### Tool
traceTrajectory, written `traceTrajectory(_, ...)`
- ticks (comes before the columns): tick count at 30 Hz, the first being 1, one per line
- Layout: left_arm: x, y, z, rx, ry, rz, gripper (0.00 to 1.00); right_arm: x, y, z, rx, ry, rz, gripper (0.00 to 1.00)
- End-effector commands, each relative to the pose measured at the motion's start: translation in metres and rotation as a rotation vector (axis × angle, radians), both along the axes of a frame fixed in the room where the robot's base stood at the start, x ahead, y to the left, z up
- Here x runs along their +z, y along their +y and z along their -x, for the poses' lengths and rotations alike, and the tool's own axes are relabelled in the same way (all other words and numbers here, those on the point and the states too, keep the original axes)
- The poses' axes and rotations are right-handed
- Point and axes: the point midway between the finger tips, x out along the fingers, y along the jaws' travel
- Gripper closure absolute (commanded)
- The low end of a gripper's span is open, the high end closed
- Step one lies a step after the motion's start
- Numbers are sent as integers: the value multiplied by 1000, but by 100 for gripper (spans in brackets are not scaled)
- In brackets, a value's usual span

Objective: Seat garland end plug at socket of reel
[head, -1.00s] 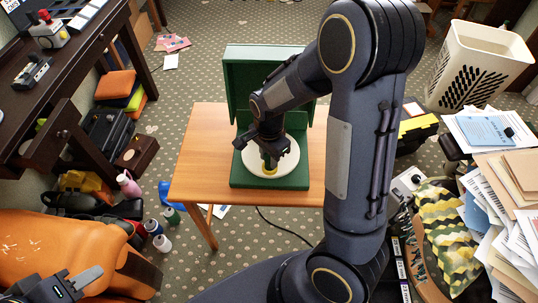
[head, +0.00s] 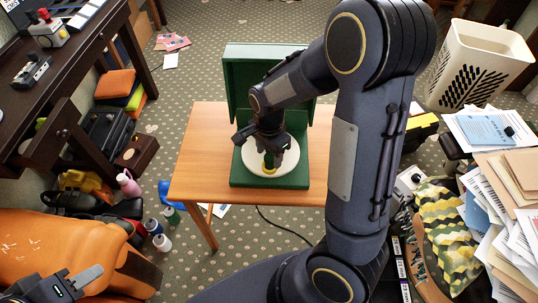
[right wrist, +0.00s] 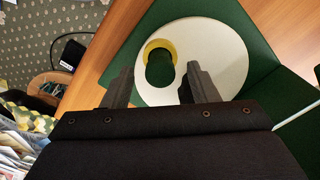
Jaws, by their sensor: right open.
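The reel (head: 288,165) is a white disc on the base of a green case on a small wooden table. A yellow ring (head: 269,171), which looks like the socket, sits on the disc. A dark green cylinder, likely the garland end plug (right wrist: 160,70), stands at the yellow ring (right wrist: 154,45) in the right wrist view; how deep it sits I cannot tell. My right gripper (head: 269,157) is open above the disc, its fingers apart on either side of the cylinder. My left gripper (head: 82,282) is at the lower left, away from the table; its jaws are unclear.
The green case's upright panel (head: 240,80) stands behind the disc. Bare wooden tabletop (head: 202,150) lies to the left. An orange armchair (head: 60,245), a dark desk (head: 90,40), a cream basket (head: 478,65) and paper piles (head: 505,190) crowd the sides.

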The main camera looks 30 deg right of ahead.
Motion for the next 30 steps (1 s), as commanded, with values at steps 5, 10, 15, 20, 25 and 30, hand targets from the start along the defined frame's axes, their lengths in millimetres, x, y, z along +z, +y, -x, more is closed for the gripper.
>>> traceTrajectory(5,10,0,0,0,0,0,64,36,0,-1,1,-6,-1,46)
traceTrajectory(10,13,0,0,0,0,0,64,54,0,-1,1,-3,-1,46)
traceTrajectory(15,14,0,0,0,0,0,64,58,0,0,0,0,1,46)
traceTrajectory(20,13,0,0,0,0,0,64,58,0,0,0,0,1,46)
traceTrajectory(25,13,0,0,0,0,0,64,58,0,0,0,0,0,46)
traceTrajectory(30,15,0,0,0,0,0,64,61,0,2,9,-4,-8,46)
